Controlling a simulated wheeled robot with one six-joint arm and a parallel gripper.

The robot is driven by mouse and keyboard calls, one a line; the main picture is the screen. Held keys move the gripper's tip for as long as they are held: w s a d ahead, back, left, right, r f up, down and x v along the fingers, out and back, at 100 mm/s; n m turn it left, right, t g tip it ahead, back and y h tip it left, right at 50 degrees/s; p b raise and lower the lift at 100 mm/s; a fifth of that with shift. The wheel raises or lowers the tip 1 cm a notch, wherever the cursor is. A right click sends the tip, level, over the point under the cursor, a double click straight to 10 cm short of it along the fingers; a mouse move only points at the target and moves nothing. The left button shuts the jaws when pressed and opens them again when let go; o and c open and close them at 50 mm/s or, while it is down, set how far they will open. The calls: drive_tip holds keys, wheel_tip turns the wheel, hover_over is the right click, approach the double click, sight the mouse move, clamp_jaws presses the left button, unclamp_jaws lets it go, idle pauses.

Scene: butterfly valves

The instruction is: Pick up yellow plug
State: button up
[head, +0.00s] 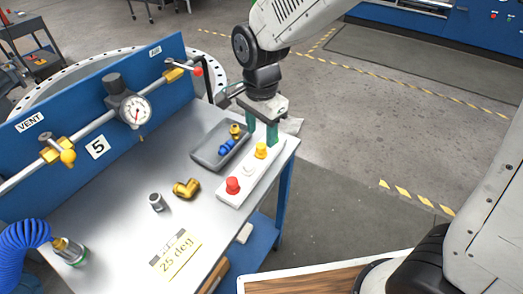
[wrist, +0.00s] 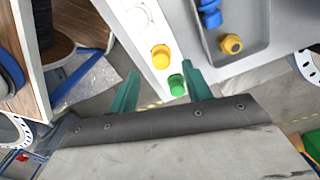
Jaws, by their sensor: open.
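The yellow plug (head: 261,150) stands upright in the white block (head: 228,196) near the table's right edge. In the wrist view the yellow plug (wrist: 161,56) shows just beyond my fingertips. My gripper (head: 261,137) is open and points down at the far end of the block. Its two green fingers (wrist: 161,72) are apart with nothing gripped. In the wrist view a green plug (wrist: 177,85) shows between the fingers, close to the right one. In the head view the green plug cannot be told apart from my fingers.
A red plug (head: 233,185) and a white plug (head: 249,168) share the block. A grey tray (head: 205,157) with blue and brass fittings lies directly left of it. A brass elbow (head: 186,188) and a grey cylinder (head: 157,202) stand on the table. A blue panel (head: 65,127) carries a pipe and gauge.

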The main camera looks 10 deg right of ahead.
sight(261, 145)
wheel_tip(261, 145, down, 5)
drive_tip(key=shift+f, duration=0.15)
drive_tip(key=c, duration=1)
